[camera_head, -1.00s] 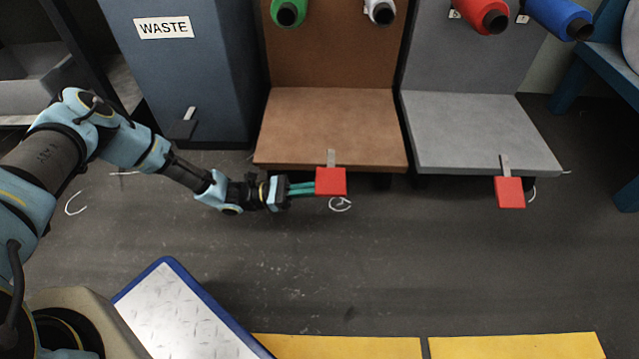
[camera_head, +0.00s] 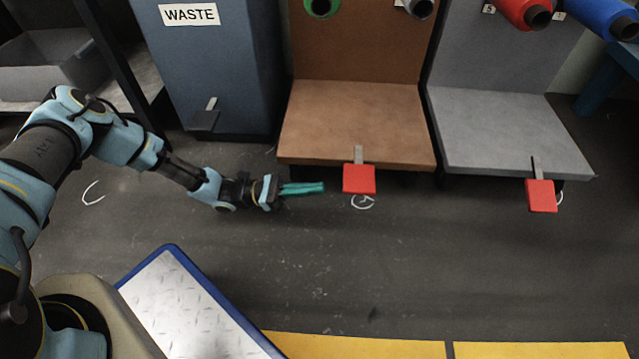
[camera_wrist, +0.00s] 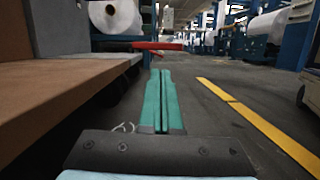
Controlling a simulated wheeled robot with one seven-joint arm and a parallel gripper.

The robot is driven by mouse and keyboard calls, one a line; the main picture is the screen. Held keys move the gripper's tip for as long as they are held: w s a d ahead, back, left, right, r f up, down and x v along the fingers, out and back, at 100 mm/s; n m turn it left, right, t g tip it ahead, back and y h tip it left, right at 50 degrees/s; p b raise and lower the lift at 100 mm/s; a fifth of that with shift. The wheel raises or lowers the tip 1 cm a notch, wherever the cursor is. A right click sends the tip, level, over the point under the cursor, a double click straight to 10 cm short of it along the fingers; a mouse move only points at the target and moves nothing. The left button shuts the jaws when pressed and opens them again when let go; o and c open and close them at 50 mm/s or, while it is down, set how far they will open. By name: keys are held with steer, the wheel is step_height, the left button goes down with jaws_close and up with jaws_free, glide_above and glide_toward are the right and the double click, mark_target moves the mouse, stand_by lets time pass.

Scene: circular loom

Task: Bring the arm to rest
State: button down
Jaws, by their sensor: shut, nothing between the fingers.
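My gripper (camera_head: 304,188) has green fingers, and it is shut with nothing between them. In the head view my arm reaches out low from the left, and the fingertips end a little left of a red pedal (camera_head: 359,179) under the brown stand. There is a gap of floor between them. In the wrist view the closed fingers (camera_wrist: 160,100) point straight ahead, and a red plate (camera_wrist: 158,46) shows beyond their tips.
The brown stand (camera_head: 350,120) and the grey stand (camera_head: 510,135) stand behind, the grey one with a second red pedal (camera_head: 541,195). A blue bin marked WASTE (camera_head: 215,70) stands at the back left with a dark pedal (camera_head: 204,120). Open floor lies in front.

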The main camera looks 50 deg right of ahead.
steer(key=shift+v, duration=0.9)
